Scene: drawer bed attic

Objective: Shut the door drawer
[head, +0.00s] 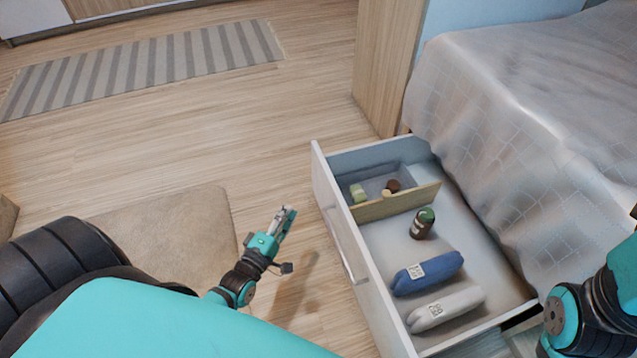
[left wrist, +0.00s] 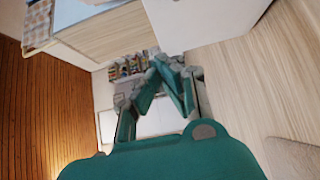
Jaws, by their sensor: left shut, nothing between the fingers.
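The drawer under the bed is pulled out, with its white front panel (head: 345,240) standing away from the bed and a handle (head: 347,262) on its outer face. My left gripper (head: 288,212) is shut and empty. In the head view it shows left of the drawer front, over the floor, with a gap between them. Its fingers also show in the left wrist view (left wrist: 160,75). My right arm comes in at the lower right, beside the bed; its gripper is outside the view.
The drawer holds a dark bottle (head: 422,223), a blue pouch (head: 428,273), a pale pouch (head: 446,308) and a divided compartment with small items (head: 359,193). The bed (head: 530,110) stands behind. A striped rug (head: 150,65) and a beige mat (head: 170,225) lie on the floor.

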